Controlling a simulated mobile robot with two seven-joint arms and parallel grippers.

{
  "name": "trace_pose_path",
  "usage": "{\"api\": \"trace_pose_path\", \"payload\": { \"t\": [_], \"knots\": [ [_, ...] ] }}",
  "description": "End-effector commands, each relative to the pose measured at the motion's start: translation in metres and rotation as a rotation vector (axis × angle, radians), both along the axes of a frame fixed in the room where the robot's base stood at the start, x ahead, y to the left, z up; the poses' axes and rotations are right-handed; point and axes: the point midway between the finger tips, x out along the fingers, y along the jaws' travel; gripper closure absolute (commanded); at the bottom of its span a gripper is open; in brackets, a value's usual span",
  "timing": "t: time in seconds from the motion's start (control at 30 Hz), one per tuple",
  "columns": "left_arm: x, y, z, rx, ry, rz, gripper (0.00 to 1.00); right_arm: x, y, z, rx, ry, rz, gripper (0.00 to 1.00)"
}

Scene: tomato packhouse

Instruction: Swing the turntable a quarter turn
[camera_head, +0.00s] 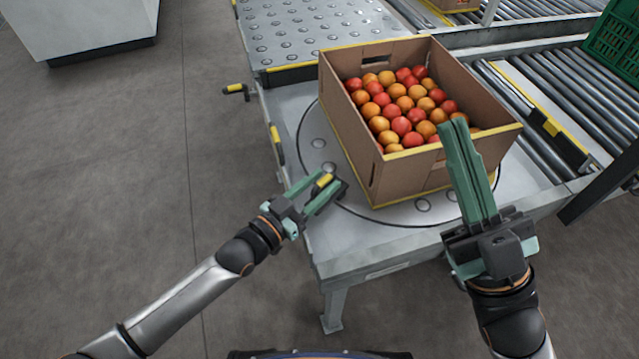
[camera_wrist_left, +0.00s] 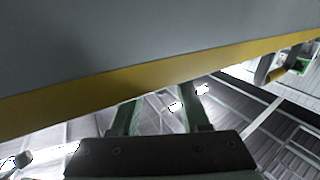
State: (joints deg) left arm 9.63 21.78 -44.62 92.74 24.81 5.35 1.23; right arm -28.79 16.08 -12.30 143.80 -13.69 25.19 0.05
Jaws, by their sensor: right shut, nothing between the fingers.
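The round turntable (camera_head: 314,168) is a grey disc set in the metal table. An open cardboard box (camera_head: 415,180) of red and orange tomatoes stands on it, turned at an angle to the table. My left gripper (camera_head: 318,186) is at the table's left edge with its fingers apart. A short yellow-and-black handle (camera_head: 325,180) shows between them; I cannot tell whether they touch it. Its fingers also show apart in the left wrist view (camera_wrist_left: 160,110). My right gripper (camera_head: 455,130) is shut and empty, overlapping the box's right front side in view; contact is unclear.
Another yellow-and-black handle (camera_head: 236,88) sticks out at the table's far left. A studded transfer surface (camera_head: 310,30) lies behind, and roller conveyors (camera_head: 575,95) with a green crate (camera_head: 615,40) are at the right. A grey yellow-edged surface (camera_wrist_left: 130,50) fills much of the wrist view.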

Motion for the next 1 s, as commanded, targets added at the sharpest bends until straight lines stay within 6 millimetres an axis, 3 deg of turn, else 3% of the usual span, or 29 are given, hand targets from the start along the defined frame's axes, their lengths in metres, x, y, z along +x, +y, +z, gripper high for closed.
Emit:
{"api": "trace_pose_path", "payload": {
  "t": [0.07,0.4,1.0],
  "knots": [
    [-0.0002,0.0001,0.0000,0.000,0.000,0.000,0.62,0.0000,0.0001,0.0000,0.000,0.000,0.000,1.00],
    [-0.0004,0.0002,-0.0001,0.000,0.000,0.000,1.00,0.0001,0.0002,-0.0002,-0.001,0.001,0.000,1.00],
    [-0.0007,0.0001,-0.0003,-0.001,0.001,0.000,1.00,0.0001,0.0001,-0.0002,-0.001,0.000,0.000,1.00]
  ]
}}
